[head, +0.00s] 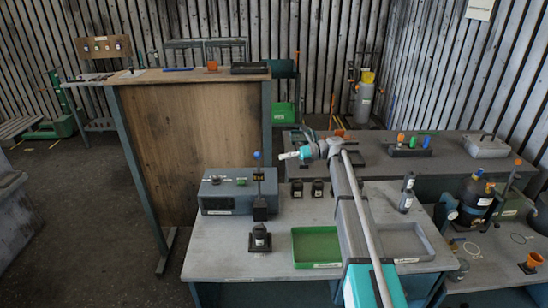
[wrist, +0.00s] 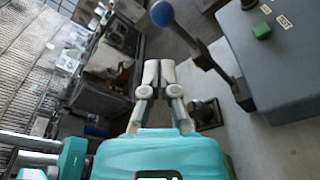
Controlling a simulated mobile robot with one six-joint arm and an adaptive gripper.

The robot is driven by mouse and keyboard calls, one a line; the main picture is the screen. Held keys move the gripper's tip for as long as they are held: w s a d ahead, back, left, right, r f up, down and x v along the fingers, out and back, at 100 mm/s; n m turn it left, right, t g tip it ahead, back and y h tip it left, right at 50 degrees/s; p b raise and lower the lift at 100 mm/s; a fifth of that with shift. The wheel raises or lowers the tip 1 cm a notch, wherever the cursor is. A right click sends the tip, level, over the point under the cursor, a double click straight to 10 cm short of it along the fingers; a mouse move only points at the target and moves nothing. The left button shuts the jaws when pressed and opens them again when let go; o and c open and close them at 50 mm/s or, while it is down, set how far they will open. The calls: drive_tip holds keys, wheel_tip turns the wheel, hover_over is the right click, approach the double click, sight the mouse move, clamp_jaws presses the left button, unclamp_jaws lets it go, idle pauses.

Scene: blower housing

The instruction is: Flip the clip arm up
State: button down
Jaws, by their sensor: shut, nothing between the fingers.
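A dark upright arm with a blue ball (head: 257,155) on its end stands at the right side of the grey box. It looks upright in the head view; which part is the clip arm is not certain. In the wrist view the blue ball (wrist: 161,13) is at the top, with its dark arm (wrist: 210,60) slanting down to the right. My gripper (head: 281,156) is to the right of the ball in the head view, apart from it. In the wrist view my gripper (wrist: 158,66) has its fingertips together, empty, below the ball and left of the arm.
The grey box (head: 228,197) with a green button stands on the grey table (head: 215,255). A small black block (head: 260,238) stands in front. A green tray (head: 316,246) and a grey tray (head: 408,242) lie to the right. A wooden panel (head: 190,140) rises behind on the left.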

drive_tip(key=shift+w+d, duration=0.1)
drive_tip(key=shift+d, duration=0.6)
drive_tip(key=s+d+f+n+t+h, duration=0.1)
drive_tip(key=s+d+f+n+h, duration=0.25)
drive_tip(key=s+f+n, duration=0.4)
drive_tip(key=s+d+f+n+t+h, duration=0.15)
drive_tip(key=s+f+n+h, duration=0.35)
drive_tip(key=s, duration=0.5)
drive_tip(key=s+d+f+n+h, duration=0.2)
drive_tip(key=s+d+n+h, duration=0.2)
drive_tip(key=s+d+n, duration=0.2)
drive_tip(key=s+d+f+n+h, duration=0.2)
drive_tip(key=s+d+n+h, duration=0.2)
drive_tip(key=s, duration=0.5)
drive_tip(key=shift+d+f+n+t, duration=0.35)
drive_tip(key=shift+d+n, duration=0.6)
drive_tip(key=shift+d, duration=0.25)
